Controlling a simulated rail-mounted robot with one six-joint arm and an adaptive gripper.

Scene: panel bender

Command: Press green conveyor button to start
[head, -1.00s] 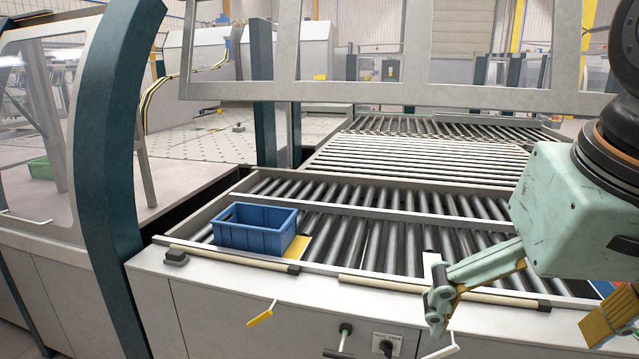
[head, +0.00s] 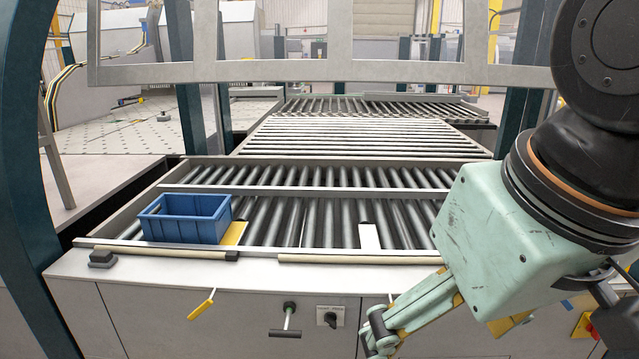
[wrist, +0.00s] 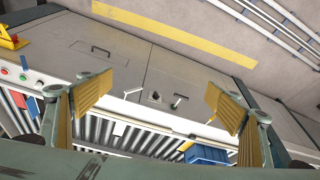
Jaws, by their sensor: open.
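In the wrist view, a small green button (wrist: 23,77) sits at the far left on a light panel strip, between a red button (wrist: 6,71) and a white one (wrist: 39,83). My gripper (wrist: 158,98) is open and empty, with its yellow-padded fingers wide apart. The buttons lie outside the left finger in the picture, apart from it. In the head view, part of my gripper shows at the lower right in front of the machine's front panel. I cannot make out the green button there.
A roller conveyor (head: 345,205) carries a blue bin (head: 185,219) at its front left. Handles and a black rotary switch (head: 330,319) stick out of the front panel. A yellow box with a red knob (head: 588,325) is at the lower right. A yellow floor stripe (wrist: 180,30) crosses the wrist view.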

